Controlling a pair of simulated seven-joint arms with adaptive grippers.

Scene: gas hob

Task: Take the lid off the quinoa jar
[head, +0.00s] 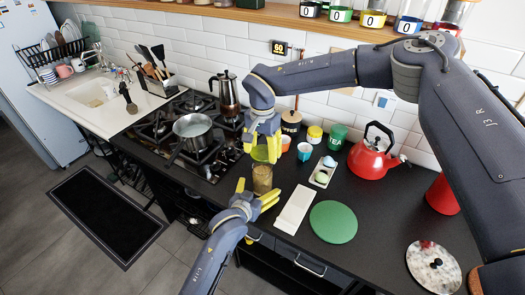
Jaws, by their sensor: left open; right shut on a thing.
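The quinoa jar (262,181), a brownish see-through jar, stands upright at the front of the black worktop, just right of the hob. My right gripper (262,148) reaches down from above and is shut on the green lid (260,154). The lid is just above the jar's mouth and looks apart from it. My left gripper (256,193) is open low at the jar's near side, with its yellow fingers spread. Whether a finger touches the jar I cannot tell.
A steel pot (192,128) sits on the gas hob left of the jar. A white board (295,210) and a green round mat (333,222) lie to the right. Cups, small jars and a red kettle (374,155) stand behind.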

